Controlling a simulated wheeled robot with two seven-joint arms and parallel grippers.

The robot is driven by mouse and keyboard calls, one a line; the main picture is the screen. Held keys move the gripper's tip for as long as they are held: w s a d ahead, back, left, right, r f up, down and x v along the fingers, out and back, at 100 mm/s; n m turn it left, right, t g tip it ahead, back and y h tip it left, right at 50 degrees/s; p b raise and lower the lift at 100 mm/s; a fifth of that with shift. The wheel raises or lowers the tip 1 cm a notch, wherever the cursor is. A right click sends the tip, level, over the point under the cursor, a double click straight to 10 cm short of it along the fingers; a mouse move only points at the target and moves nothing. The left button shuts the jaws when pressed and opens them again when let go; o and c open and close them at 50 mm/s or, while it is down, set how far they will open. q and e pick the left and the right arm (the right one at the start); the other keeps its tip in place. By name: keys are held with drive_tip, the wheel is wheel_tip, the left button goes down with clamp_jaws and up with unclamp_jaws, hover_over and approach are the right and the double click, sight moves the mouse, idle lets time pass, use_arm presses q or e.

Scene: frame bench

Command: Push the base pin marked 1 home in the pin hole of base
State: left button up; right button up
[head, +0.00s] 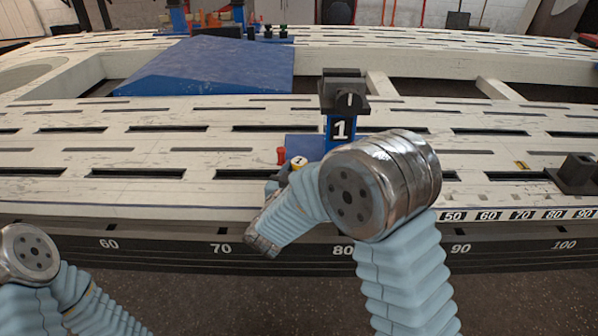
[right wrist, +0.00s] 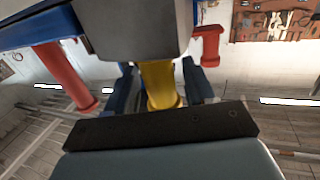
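The base pin marked 1 (head: 298,161) is yellow with a white, numbered cap, beside the blue base (head: 305,147). The blue post with the 1 label (head: 340,128) carries a dark clamp. In the right wrist view the yellow pin (right wrist: 160,84) runs from its flange up to a grey block (right wrist: 140,28), where its far end is hidden. My right gripper (right wrist: 162,78) has its dark fingers on both sides of the pin, seemingly closed on it. In the head view my right arm partly covers this gripper (head: 277,184). My left gripper is outside the frame.
A red pin (head: 281,156) stands just left of the yellow one, and red posts (right wrist: 210,45) flank the block in the right wrist view. A large blue wedge (head: 215,66) lies behind on the slotted white bench (head: 80,155). A dark block (head: 576,174) sits far right.

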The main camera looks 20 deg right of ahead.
drive_tip(key=shift+o, duration=0.7)
drive_tip(key=p+v, duration=0.1)
drive_tip(key=v, duration=1.2)
drive_tip(key=shift+s+a+p, duration=0.2)
drive_tip(key=shift+s+p, duration=0.15)
drive_tip(key=shift+p, duration=0.05)
